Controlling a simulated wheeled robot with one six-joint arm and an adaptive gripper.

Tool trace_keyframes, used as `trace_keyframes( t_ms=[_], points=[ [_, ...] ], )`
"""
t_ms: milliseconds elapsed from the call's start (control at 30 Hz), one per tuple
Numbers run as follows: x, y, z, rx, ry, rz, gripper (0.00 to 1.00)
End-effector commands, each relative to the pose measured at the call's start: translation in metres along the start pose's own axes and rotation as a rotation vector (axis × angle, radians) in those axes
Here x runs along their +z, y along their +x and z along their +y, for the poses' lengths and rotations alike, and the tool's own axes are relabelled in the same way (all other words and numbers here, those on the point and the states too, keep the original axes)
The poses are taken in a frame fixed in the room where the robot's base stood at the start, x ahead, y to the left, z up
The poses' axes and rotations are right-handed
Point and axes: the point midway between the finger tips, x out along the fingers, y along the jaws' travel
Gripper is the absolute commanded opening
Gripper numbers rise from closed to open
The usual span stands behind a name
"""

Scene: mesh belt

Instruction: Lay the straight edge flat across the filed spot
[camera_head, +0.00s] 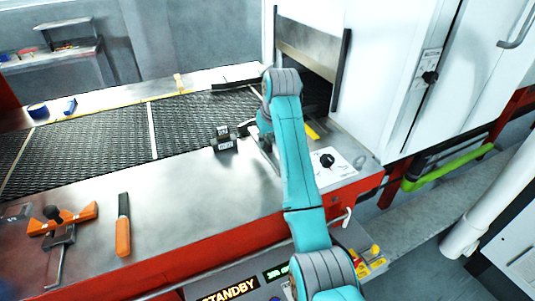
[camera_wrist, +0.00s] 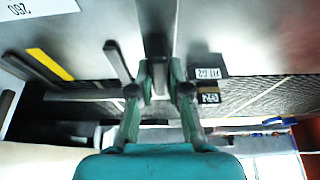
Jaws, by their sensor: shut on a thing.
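In the wrist view, my gripper (camera_wrist: 160,76) is shut on a grey metal bar, which looks like the straight edge (camera_wrist: 155,22). The bar stands between the fingers and runs towards the top of the picture over the steel deck (camera_wrist: 240,35). I cannot tell whether it touches the deck. In the head view, my arm hides most of the gripper (camera_head: 264,138), which is at the belt's near edge, right of a small dark labelled block (camera_head: 223,141). I cannot make out the filed spot. A file with an orange handle (camera_head: 123,228) lies on the deck at front left.
The mesh belt (camera_head: 95,140) runs into the white oven housing (camera_head: 375,70). A dial panel (camera_head: 327,162) is right of my arm. An orange-handled tool (camera_head: 70,218) lies at far left. The deck between file and block is clear.

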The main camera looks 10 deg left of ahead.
Motion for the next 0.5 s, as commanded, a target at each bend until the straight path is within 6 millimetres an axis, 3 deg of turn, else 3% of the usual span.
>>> trace_keyframes(
  t_ms=[500],
  points=[
    [0.02, 0.049, 0.0, 0.001, 0.0, 0.003, 0.0]
  ],
)
